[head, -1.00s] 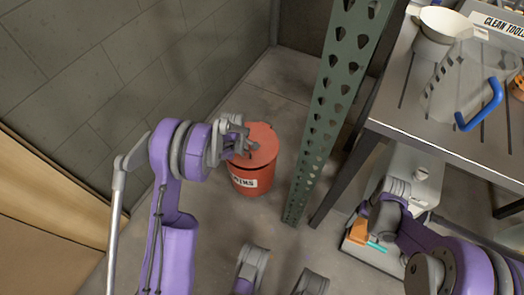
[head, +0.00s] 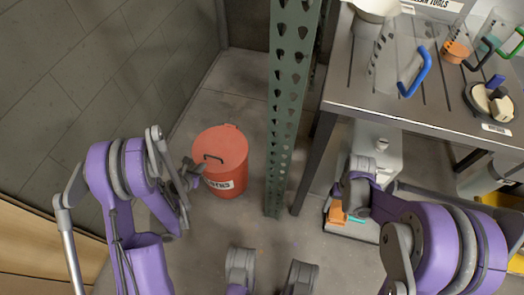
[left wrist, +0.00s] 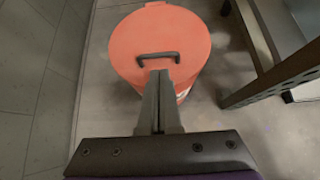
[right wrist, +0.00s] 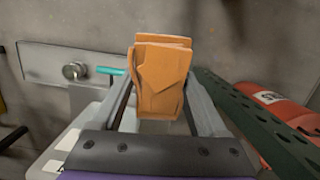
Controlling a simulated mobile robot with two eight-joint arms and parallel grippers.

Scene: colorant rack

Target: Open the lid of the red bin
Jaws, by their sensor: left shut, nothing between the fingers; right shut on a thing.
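The red bin (head: 222,180) stands on the floor left of the green post, with its round lid (head: 222,146) closed and a dark handle (head: 214,158) on top. In the left wrist view the lid (left wrist: 162,40) and handle (left wrist: 158,57) lie just beyond my fingertips. My left gripper (head: 194,168) is shut and empty, at the bin's left side; whether it touches the bin I cannot tell. My right gripper (right wrist: 160,95) is shut on an orange folded item (right wrist: 158,75), which also shows in the head view (head: 337,214), low beneath the table.
A green perforated post (head: 285,120) stands right of the bin. A grey table (head: 400,100) with a clear jug (head: 395,60) and other vessels is at the right. A grey wall (head: 110,70) runs along the left. Floor around the bin's front is bare.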

